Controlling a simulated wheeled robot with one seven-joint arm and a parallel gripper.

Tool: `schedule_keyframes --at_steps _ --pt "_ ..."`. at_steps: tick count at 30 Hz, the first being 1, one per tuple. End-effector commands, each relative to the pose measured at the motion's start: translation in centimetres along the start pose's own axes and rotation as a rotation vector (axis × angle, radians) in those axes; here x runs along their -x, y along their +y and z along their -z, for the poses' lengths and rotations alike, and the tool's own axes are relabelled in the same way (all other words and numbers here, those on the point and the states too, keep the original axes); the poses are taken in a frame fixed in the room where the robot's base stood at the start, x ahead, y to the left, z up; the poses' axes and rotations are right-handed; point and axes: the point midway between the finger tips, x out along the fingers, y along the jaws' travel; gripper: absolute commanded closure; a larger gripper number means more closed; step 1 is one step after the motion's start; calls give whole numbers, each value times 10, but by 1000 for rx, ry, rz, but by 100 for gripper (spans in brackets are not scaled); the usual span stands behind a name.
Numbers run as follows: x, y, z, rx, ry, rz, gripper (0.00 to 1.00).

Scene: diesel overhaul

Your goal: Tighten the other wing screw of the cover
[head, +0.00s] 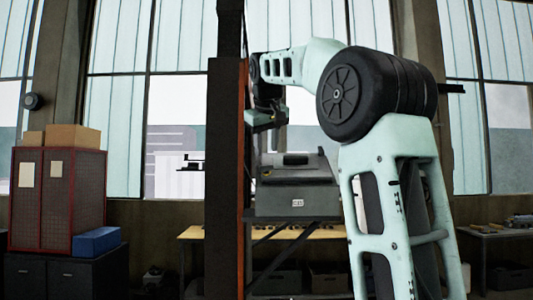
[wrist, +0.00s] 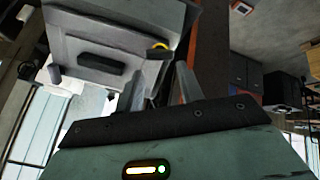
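A grey box-like unit (head: 297,198) with a small white label stands on a dark bracket in the head view. Its upper part, probably the cover, carries a dark handle (head: 295,159). In the wrist view the grey unit (wrist: 85,25) fills the upper left, with the dark handle (wrist: 100,61) on it. A small yellow ring-like part (wrist: 160,46) shows at its right edge, beyond my fingertips; I cannot tell if it is a wing screw. My gripper (wrist: 159,75) has its two fingers apart with nothing seen between them. In the head view my gripper (head: 266,116) hangs above the unit's left end.
A dark and rust-red post (head: 226,170) stands close left of the unit and my gripper. A workbench (head: 190,233) runs behind. A red cabinet (head: 58,200) and a blue box (head: 96,241) stand at left. Another bench (head: 490,232) is at right.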

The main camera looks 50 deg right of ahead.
Motion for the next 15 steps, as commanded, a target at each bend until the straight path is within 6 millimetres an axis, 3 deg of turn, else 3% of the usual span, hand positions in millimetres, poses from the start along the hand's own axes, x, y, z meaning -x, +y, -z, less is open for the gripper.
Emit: schedule_keyframes --at_steps 15 --pt "-6 2 2 769 -1 0 63"
